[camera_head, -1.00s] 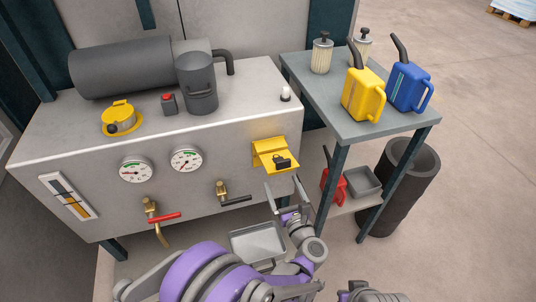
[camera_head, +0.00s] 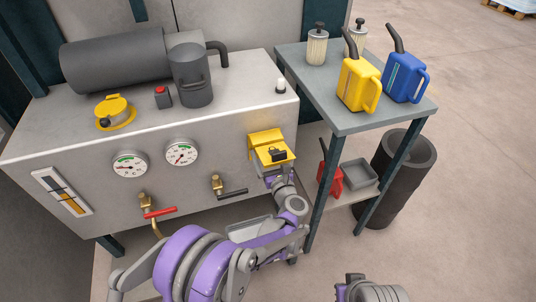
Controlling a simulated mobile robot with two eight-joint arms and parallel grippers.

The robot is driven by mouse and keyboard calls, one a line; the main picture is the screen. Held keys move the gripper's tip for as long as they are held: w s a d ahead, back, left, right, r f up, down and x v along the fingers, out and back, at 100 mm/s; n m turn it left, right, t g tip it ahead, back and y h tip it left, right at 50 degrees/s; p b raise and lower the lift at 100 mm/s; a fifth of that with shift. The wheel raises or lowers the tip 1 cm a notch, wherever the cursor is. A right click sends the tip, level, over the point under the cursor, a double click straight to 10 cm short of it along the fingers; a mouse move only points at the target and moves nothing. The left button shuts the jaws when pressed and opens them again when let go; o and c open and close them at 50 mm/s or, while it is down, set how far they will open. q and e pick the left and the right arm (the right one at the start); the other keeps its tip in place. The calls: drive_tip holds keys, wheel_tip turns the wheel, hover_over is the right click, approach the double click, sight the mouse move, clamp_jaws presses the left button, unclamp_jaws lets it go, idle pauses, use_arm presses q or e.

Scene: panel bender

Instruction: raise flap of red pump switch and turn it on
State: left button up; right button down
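A yellow flap housing (camera_head: 265,137) is mounted at the right end of the grey tank's front. Its lower part juts out toward me and carries a black padlock-like piece (camera_head: 278,155). No red switch shows there; whatever lies behind the flap is hidden. My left gripper (camera_head: 278,172) is right under the flap's lower edge, its fingertips partly hidden by it. I cannot tell whether it touches the flap or how wide it is open. My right gripper is out of view; only part of my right arm shows at the bottom.
A dark box with a red button (camera_head: 162,92) stands on the tank top. Two gauges and a red-handled valve (camera_head: 160,212) are on the front. Right of the flap, a side table (camera_head: 350,118) holds yellow and blue cans; its leg is close to my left arm.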

use_arm(q)
drive_tip(key=c, duration=1.2)
drive_tip(key=shift+o, duration=0.2)
drive_tip(key=m, duration=0.5)
drive_tip(key=shift+m+b, duration=0.3)
drive_tip(key=shift+m, duration=0.1)
drive_tip(key=o, duration=1.2)
drive_tip(key=shift+c, duration=0.2)
drive_tip(key=shift+s, duration=0.1)
drive_tip(key=v, duration=1)
drive_tip(key=shift+s+p, duration=0.4)
drive_tip(key=shift+p, duration=0.05)
drive_tip(key=shift+d, duration=0.1)
